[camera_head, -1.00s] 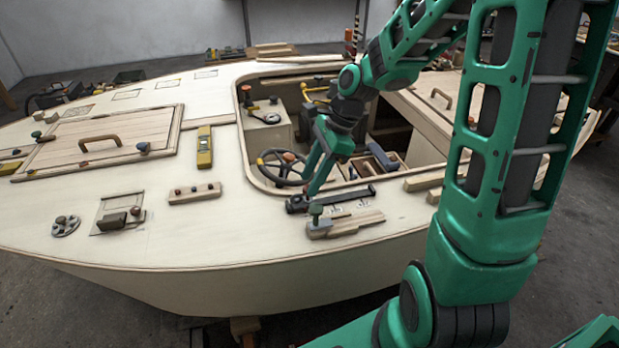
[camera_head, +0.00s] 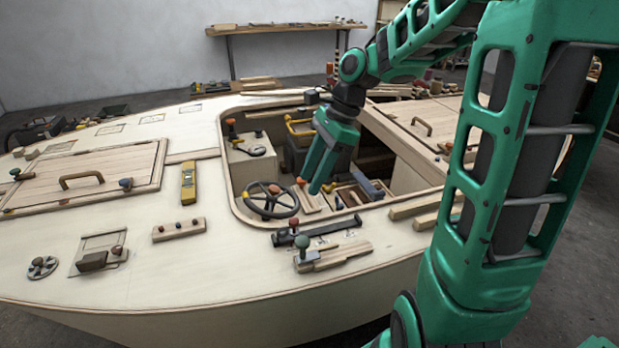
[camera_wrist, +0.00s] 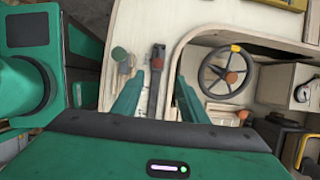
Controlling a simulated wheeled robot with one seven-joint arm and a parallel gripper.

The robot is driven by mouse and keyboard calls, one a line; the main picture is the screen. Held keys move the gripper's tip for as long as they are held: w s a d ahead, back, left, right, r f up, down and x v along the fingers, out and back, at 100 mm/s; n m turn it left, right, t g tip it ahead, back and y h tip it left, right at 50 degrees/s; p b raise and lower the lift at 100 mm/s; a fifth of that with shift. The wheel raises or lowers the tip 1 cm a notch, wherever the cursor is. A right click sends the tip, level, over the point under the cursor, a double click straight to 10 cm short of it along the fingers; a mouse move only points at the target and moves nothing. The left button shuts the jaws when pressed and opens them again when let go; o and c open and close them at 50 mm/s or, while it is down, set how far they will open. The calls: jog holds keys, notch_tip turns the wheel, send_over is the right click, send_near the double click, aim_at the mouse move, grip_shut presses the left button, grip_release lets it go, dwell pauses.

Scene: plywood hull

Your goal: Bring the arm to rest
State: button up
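My gripper (camera_head: 316,186) is raised above the near edge of the cockpit opening, fingers pointing down. The wrist view shows its two green fingers (camera_wrist: 158,98) spread apart with nothing held between them. A dark bar latch (camera_head: 325,229) with a reddish knob lies on the deck below and nearer; in the wrist view the latch (camera_wrist: 153,95) shows beyond and between the fingers, clear of them. My arm is bent, reaching in from the right.
Close below are a wooden slide with a green knob (camera_head: 303,243), a steering wheel (camera_head: 270,200) and a compartment tray (camera_head: 352,195). A yellow level (camera_head: 188,182) and a hatch (camera_head: 85,178) lie left. Open air surrounds the gripper above the deck.

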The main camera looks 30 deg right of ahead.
jog(key=s+d+n+h, duration=0.1)
jog(key=s+d+n, duration=0.2)
jog(key=s, duration=0.5)
jog(key=s+d+f+n+h, duration=0.1)
jog(key=s+d+n+h, duration=0.1)
jog(key=s+d+n, duration=0.2)
jog(key=s+d+f+n+g+h, duration=0.1)
jog(key=s+d+n, duration=0.2)
jog(key=s+n, duration=0.3)
jog(key=s, duration=0.5)
jog(key=shift+s+d+n, duration=0.25)
jog(key=shift+s+n, duration=0.05)
jog(key=shift+s, duration=0.05)
jog(key=shift+w+f+h, duration=0.2)
jog(key=shift+w+h, duration=0.1)
jog(key=shift+w, duration=0.35)
